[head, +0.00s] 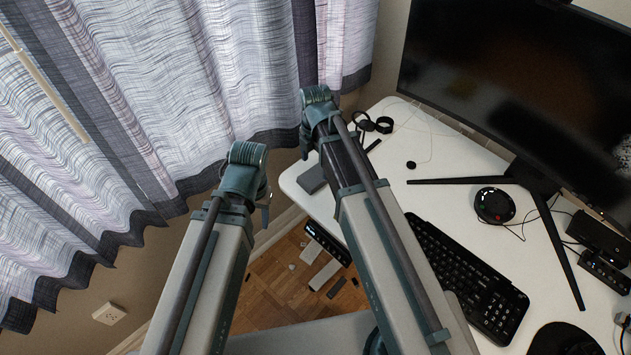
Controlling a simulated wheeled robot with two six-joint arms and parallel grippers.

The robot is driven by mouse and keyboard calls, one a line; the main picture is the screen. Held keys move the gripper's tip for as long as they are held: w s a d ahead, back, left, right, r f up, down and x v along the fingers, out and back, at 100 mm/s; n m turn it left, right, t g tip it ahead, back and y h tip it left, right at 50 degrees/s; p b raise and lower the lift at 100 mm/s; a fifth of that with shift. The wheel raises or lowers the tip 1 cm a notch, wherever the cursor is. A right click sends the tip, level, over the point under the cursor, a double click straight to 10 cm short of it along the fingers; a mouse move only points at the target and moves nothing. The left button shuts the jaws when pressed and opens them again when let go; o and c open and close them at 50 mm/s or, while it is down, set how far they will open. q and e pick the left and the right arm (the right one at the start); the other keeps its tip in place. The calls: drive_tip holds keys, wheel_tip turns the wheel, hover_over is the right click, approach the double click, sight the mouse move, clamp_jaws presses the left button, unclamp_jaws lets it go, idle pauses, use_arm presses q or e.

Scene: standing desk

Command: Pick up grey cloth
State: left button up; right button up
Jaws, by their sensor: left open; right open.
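No thing in the head view is clearly a grey cloth. A small flat grey item (312,177) lies at the left corner of the white desk (390,190), partly behind my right arm. I cannot tell whether it is cloth. My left arm reaches up from the bottom and bends left of the desk, over the floor gap by the curtain. My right arm reaches up to its bend by the desk's far left corner. Both grippers are hidden behind my own arm links.
A monitor (520,80), keyboard (465,275), round black device (494,205) and black rings (384,125) stand on the desk. Curtains (230,70) hang at left and back. Small objects (325,274) lie on the wooden floor (275,292). The desk's middle is fairly clear.

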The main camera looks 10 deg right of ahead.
sight(316, 175)
wheel_tip(316, 175, down, 5)
drive_tip(key=b, duration=0.5)
drive_tip(key=shift+f, duration=0.15)
drive_tip(key=c, duration=1.1)
